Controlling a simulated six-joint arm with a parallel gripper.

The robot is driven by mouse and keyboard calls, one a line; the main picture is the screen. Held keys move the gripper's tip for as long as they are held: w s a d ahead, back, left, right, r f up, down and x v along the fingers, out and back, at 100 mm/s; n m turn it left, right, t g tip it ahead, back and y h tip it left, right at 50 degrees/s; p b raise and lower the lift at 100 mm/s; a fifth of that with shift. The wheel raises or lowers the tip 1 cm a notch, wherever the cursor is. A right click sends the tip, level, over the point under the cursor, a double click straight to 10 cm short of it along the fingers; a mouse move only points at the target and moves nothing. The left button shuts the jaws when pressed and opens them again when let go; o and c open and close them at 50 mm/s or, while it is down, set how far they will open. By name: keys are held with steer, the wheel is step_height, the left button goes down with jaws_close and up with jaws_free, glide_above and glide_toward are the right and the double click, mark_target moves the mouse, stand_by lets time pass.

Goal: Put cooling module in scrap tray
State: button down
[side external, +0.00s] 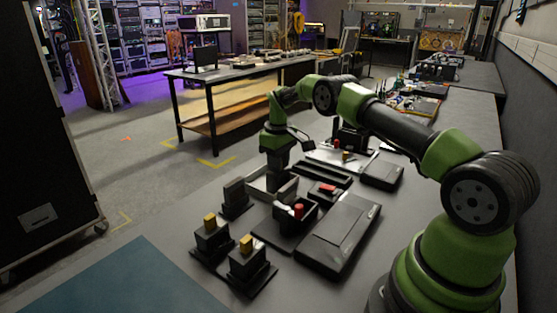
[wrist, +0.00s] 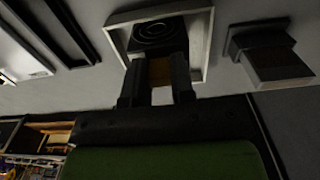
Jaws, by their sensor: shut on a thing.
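My gripper (wrist: 157,82) is shut on a yellow-brown grip block (wrist: 160,72) between its two fingers. A dark square body with ring marks like a fan (wrist: 158,30) shows just beyond the fingers; I take it with the block as the cooling module. It appears inside the light-rimmed scrap tray (wrist: 207,40), but whether it rests on the tray floor is not clear. In the side view my gripper (side external: 279,180) points down at the tray (side external: 256,188), and its fingers and the module are mostly hidden or too dark to tell.
A dark block on a base (side external: 236,194) stands left of the tray. Two yellow-topped dark modules (side external: 210,224) stand in front. A dark holder with a red knob (side external: 298,211), a flat black case (side external: 340,235) and a dark frame (side external: 322,175) lie right.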

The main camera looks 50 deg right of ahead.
steer(key=c, duration=1)
jaws_free()
steer(key=shift+o, duration=0.2)
steer(key=shift+r, duration=0.1)
